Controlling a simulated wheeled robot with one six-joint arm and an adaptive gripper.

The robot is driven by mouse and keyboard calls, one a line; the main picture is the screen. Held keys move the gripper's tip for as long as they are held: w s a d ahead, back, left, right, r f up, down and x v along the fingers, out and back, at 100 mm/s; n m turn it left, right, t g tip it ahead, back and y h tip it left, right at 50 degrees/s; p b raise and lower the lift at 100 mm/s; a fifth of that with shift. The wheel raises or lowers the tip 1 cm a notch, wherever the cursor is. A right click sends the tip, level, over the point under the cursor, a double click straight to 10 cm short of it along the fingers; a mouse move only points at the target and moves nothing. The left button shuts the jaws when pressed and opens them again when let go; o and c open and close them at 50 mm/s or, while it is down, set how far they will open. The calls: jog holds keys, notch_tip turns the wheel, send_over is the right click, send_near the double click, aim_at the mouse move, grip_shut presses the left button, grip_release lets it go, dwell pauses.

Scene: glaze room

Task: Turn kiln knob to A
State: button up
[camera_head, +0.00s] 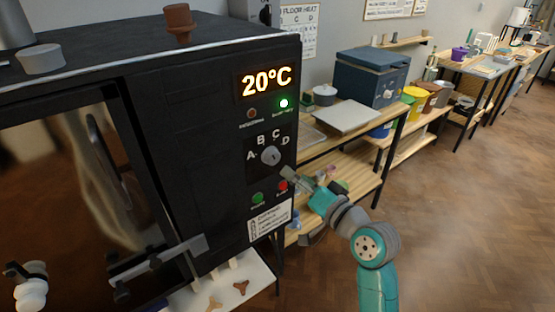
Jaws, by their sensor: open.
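The black kiln (215,130) fills the left of the head view. Its grey knob (270,156) sits on the front panel, with the letters A, B, C and D in an arc around it. A is at the knob's left and D at its upper right. Which letter the knob points to is too small to tell. My gripper (287,172) is just to the lower right of the knob, close to the panel. It is open and empty. Whether its fingertips touch the panel or knob cannot be told.
A green button (257,198) and a red button (283,186) sit below the knob, the red one very near my gripper. The display (266,81) reads 20°C. A wooden bench (345,135) with a blue box (372,76) stands behind. The floor (470,200) at right is clear.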

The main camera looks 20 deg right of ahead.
aim_at(275, 159)
jog(key=x, duration=0.9)
jog(key=shift+s, duration=0.1)
jog(key=c, duration=1.1)
